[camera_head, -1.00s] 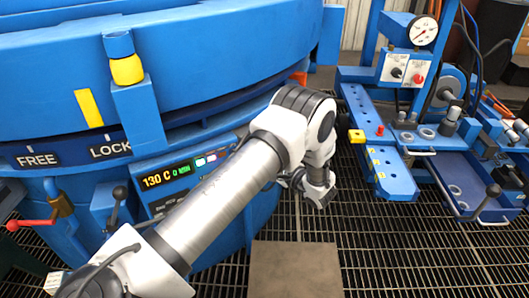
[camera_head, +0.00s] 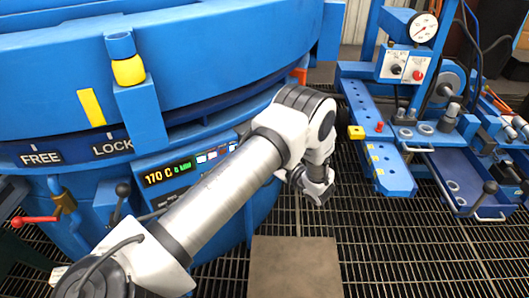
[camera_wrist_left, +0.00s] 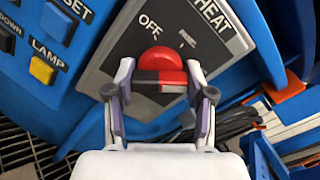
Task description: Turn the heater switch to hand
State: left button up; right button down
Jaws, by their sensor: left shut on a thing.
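The heater switch is a red knob (camera_wrist_left: 162,58) on a grey plate (camera_wrist_left: 112,62) marked HEAT, seen in the left wrist view. The word OFF is up and left of the knob; a smaller label up and right is too blurred to read. My left gripper (camera_wrist_left: 160,82) is shut on the knob, one finger on each side. A dark patch shows on the lower left of the knob, between the fingers. In the head view the knob and fingertips are hidden by my left arm. My right gripper is in neither view.
The furnace display (camera_head: 167,174) reads 170 C. A yellow LAMP button (camera_wrist_left: 42,70) and a blue button (camera_wrist_left: 57,22) sit left of the plate. A blue bench (camera_head: 390,165) with a gauge (camera_head: 423,28) is at right.

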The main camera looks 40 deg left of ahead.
pick_arm(q)
jog(key=o, duration=1.2)
jog(key=shift+c, duration=0.2)
jog(key=d, duration=1.2)
jog(key=shift+s, duration=0.35)
